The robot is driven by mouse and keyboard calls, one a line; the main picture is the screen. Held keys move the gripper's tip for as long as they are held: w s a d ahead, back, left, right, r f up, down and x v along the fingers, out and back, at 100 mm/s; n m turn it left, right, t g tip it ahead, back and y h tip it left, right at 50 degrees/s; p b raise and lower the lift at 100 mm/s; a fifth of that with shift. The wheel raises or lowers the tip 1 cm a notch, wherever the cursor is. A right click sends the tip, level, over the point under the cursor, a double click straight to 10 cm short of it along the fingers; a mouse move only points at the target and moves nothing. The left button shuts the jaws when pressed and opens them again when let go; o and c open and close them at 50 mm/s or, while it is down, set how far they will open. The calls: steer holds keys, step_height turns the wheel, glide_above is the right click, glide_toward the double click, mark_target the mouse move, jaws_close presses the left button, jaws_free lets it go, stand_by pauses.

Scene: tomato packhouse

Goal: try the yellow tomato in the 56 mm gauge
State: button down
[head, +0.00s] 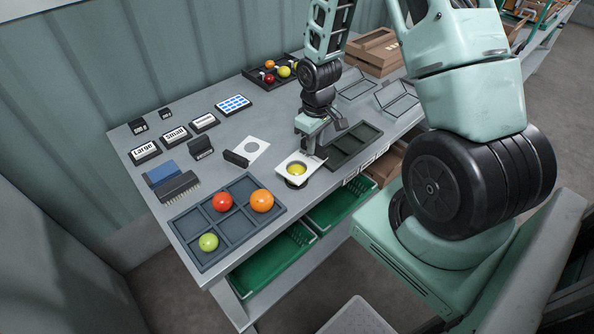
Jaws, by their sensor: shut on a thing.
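The yellow tomato (297,169) sits at the hole of a white gauge plate (284,163), with its top showing. A dark round stand (295,183) shows under the plate's front edge. My gripper (309,149) is shut on the gauge at its back right edge, just behind the tomato; the jaws hide that part. I cannot tell how far the tomato has passed through the hole. A second white gauge plate (262,143) with an empty hole lies to the left, by a black block (236,159). No size marking is readable on either plate.
A dark sectioned tray (237,191) at the front holds red, orange and green tomatoes. An empty dark tray (366,136) lies right of my gripper. Label blocks (145,152) and a brush (178,187) stand at left. Another tomato tray (259,81) and a cardboard box (374,54) are behind.

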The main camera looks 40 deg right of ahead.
steer(key=shift+r+p, duration=2.3)
steer(key=shift+r, duration=0.45)
